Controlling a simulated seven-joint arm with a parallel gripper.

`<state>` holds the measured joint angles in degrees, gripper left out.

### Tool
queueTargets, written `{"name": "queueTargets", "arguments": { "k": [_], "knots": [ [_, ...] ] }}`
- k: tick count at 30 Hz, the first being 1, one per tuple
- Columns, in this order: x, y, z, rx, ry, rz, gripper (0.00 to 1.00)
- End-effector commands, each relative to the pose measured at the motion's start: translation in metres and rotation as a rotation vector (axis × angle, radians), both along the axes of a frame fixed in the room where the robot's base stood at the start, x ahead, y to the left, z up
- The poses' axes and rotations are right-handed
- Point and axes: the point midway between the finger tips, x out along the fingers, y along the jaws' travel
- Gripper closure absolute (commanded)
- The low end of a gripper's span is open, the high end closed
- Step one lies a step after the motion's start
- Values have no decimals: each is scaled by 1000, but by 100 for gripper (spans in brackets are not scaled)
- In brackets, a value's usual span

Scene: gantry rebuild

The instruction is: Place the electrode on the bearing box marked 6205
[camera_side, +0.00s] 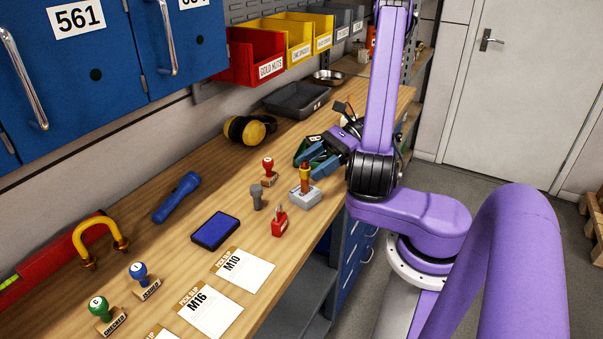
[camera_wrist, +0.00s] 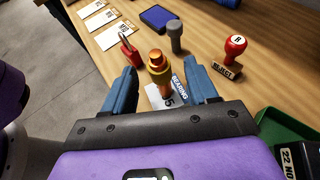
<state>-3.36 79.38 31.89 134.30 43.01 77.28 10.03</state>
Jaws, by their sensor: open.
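The copper-coloured electrode (camera_side: 304,176) stands upright on a small pale bearing box (camera_side: 304,200) near the bench's front edge. In the wrist view the electrode (camera_wrist: 157,68) rises between my blue fingers, with the bearing box (camera_wrist: 180,88) below it. "BEARING" and a "5" can be read there; the rest of the number is hidden. My gripper (camera_side: 313,168) is open, its fingers apart on either side of the electrode's upper part, as the wrist view of my gripper (camera_wrist: 160,74) also shows. I see a gap on both sides of the electrode.
A red padlock (camera_side: 280,222), grey bolt-like piece (camera_side: 257,197) and red-knobbed REJECT stamp (camera_side: 268,172) stand close by. A green bin (camera_wrist: 285,135) is near my gripper. A blue ink pad (camera_side: 215,231) and M10 card (camera_side: 241,269) lie farther along the bench.

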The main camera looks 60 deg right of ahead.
Motion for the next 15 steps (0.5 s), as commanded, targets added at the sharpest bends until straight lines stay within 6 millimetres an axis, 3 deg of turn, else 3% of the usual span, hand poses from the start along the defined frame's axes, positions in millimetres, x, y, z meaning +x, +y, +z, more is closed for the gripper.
{"name": "queueTargets", "arguments": {
  "k": [6,15],
  "knots": [
    [-21,-35,17,-4,0,-2,42],
    [-36,-57,28,-1,1,1,42]
  ]
}}
